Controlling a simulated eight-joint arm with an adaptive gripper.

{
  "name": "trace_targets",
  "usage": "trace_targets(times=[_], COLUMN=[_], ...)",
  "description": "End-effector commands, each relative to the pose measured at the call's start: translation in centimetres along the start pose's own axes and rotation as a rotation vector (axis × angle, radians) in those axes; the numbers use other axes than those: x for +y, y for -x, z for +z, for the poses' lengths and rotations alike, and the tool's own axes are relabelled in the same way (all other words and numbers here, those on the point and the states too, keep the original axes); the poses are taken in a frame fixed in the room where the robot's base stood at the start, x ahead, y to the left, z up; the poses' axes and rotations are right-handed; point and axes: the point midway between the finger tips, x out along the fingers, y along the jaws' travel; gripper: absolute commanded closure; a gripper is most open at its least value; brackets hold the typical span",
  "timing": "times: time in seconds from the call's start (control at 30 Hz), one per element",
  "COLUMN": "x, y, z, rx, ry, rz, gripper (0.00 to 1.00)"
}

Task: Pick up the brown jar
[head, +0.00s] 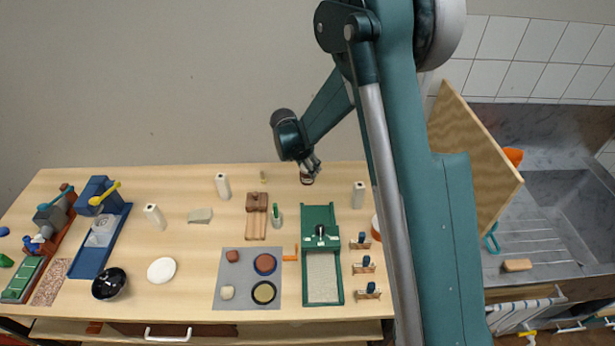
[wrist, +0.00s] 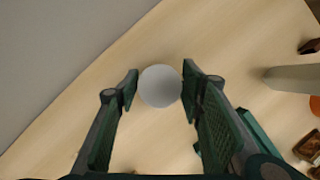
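My gripper (head: 310,169) is low over the back of the table in the head view, pointing down. A small brown jar (head: 306,179) shows right at its fingertips, partly hidden by them. In the wrist view, a round pale grey top (wrist: 160,86), seemingly the jar's, lies between the two fingers of my gripper (wrist: 160,88). One finger is on each side, very close to its edge. I cannot tell whether the fingers touch it. The jar's brown side does not show in the wrist view.
A pale upright block (head: 358,195) stands to the right of the jar, and a green tray (head: 320,213) lies in front. A brown wooden piece (head: 256,216) and a small yellowish item (head: 263,177) are to the left. The wall is close behind.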

Motion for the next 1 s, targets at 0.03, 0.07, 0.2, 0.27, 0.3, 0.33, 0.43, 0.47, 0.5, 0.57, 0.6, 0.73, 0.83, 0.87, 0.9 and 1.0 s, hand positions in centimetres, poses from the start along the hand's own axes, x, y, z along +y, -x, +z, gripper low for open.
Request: trace_targets(times=[0.03,0.07,0.2,0.27,0.3,0.33,0.43,0.47,0.5,0.57,0.6,0.73,0.83,0.87,0.9,1.0], x=[0.0,0.0,0.0,0.0,0.0,0.0,0.0,0.0,0.0,0.0,0.0,-0.1,0.0,0.0,0.0,0.0], y=[0.0,0.0,0.0,0.0,0.0,0.0,0.1,0.1,0.2,0.4,0.6,1.6,2.6,2.9,3.4,4.7], z=[0.0,0.0,0.0,0.0,0.0,0.0,0.0,0.1,0.1,0.2,0.3,0.6,1.1,1.2,1.4,1.9], rx=[0.0,0.0,0.0,0.0,0.0,0.0,0.0,0.0,0.0,0.0,0.0,0.0,0.0,0.0,0.0,0.0], ry=[0.0,0.0,0.0,0.0,0.0,0.0,0.0,0.0,0.0,0.0,0.0,0.0,0.0,0.0,0.0,0.0], rz=[0.0,0.0,0.0,0.0,0.0,0.0,0.0,0.0,0.0,0.0,0.0,0.0,0.0,0.0,0.0,0.0], gripper=[0.72,0.76,0.87,0.87,0.87,0.87,0.87,0.87,0.92,0.98,1.0,1.0,1.0,1.0,1.0,1.0])
